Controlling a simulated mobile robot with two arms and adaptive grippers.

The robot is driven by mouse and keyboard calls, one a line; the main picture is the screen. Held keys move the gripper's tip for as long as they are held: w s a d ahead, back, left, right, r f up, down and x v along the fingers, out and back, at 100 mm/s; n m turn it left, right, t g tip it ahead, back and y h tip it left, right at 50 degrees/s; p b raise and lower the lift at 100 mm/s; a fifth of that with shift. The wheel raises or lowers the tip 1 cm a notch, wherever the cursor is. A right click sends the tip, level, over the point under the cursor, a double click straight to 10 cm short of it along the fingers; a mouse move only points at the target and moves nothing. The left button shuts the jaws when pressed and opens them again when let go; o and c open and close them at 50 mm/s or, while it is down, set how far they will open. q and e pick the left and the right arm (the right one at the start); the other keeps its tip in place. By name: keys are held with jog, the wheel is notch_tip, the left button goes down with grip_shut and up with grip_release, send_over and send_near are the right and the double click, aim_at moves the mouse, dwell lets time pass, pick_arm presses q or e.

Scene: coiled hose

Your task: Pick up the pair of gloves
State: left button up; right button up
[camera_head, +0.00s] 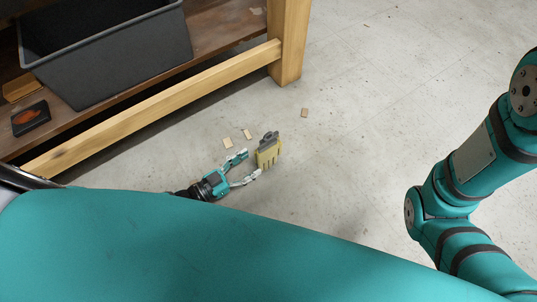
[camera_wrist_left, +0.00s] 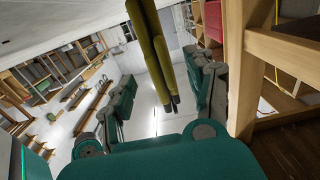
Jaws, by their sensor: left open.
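The pair of gloves (camera_head: 267,155), yellow with a dark grey top end, shows in the head view just beyond the tips of my left gripper (camera_head: 252,164). That gripper is open, its two fingers spread toward the gloves. What holds the gloves up, if anything, cannot be told. My right arm shows at the right of the head view; its gripper is out of view.
A wooden bench frame (camera_head: 170,100) with a low shelf stands at the upper left, holding a dark grey bin (camera_head: 120,65) and a small black box (camera_head: 30,119). Small wood scraps (camera_head: 228,143) lie on the concrete floor. The floor to the right (camera_head: 360,130) is clear.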

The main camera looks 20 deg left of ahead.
aim_at(268, 153)
pick_arm(q)
jog(key=shift+x, duration=1.1)
jog(key=b+x, duration=0.2)
jog(key=x, duration=0.2)
jog(key=shift+w+d+f, duration=0.1)
jog(key=shift+w+d, duration=0.1)
jog(key=shift+w, duration=0.1)
jog(key=shift+w+d+b, duration=0.2)
jog(key=shift+w+b, duration=0.1)
grip_shut()
